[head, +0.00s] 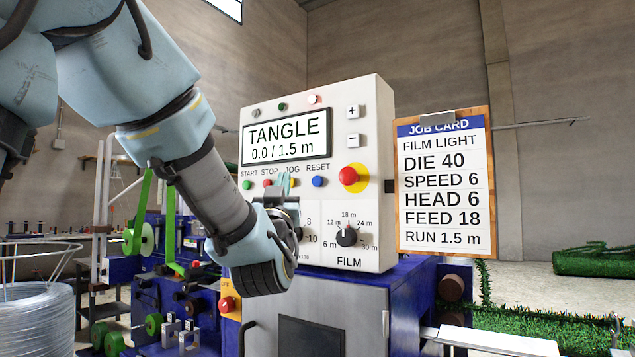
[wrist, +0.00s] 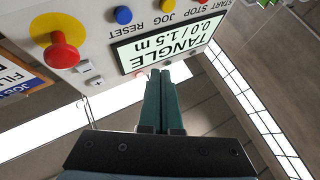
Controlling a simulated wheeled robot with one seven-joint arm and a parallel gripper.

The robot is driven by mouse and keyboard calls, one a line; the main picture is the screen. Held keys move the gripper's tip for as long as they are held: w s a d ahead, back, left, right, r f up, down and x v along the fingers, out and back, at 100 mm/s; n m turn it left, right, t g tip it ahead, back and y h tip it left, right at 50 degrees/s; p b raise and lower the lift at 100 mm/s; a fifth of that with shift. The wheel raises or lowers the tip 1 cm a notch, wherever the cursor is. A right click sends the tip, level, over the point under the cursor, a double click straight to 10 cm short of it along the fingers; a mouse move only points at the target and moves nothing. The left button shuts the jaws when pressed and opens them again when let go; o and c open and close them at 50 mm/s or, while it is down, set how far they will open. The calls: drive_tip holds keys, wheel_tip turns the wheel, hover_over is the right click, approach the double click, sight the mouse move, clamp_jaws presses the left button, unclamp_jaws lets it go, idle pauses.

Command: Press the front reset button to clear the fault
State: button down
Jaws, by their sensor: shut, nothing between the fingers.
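The control box (head: 372,120) has a white front face. Its display (head: 288,138) reads TANGLE 0.0 / 1.5 m. The blue button (head: 317,181) sits under the RESET label, right of the START, STOP and JOG buttons. In the wrist view the blue button (wrist: 123,15) is at the top, with the lettering upside down. My gripper (head: 284,182) is in front of the panel, left of the blue button, partly covering the JOG area. In the wrist view its green fingers (wrist: 166,78) are together and empty, with their tips just below the display's edge.
A large red emergency knob (head: 349,176) on a yellow base is right of the blue button. Lower down is the FILM dial (head: 346,236). A job card (head: 443,180) hangs right of the box. A wire coil (head: 38,318) stands lower left.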

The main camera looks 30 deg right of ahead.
sight(317, 181)
drive_tip(key=shift+w+d+p, duration=0.3)
drive_tip(key=shift+w+d, duration=0.4)
drive_tip(key=shift+d, duration=0.55)
drive_tip(key=shift+w+d+p, duration=0.25)
drive_tip(key=shift+w+d, duration=0.45)
drive_tip(key=shift+d, duration=0.5)
drive_tip(key=shift+w+d+p, duration=0.3)
drive_tip(key=shift+w+d, duration=0.4)
drive_tip(key=shift+d, duration=0.55)
drive_tip(key=shift+f, duration=0.1)
drive_tip(key=shift+w+d+b, duration=0.2)
drive_tip(key=shift+d+b, duration=0.15)
drive_tip(key=shift+b, duration=0.05)
drive_tip(key=shift+w+d+b, duration=0.2)
drive_tip(key=shift+d+b, duration=0.1)
drive_tip(key=shift+d, duration=0.1)
drive_tip(key=shift+a, duration=0.15)
drive_tip(key=shift+s+a+b, duration=0.4)
drive_tip(key=shift+a+b, duration=0.2)
drive_tip(key=shift+b, duration=0.1)
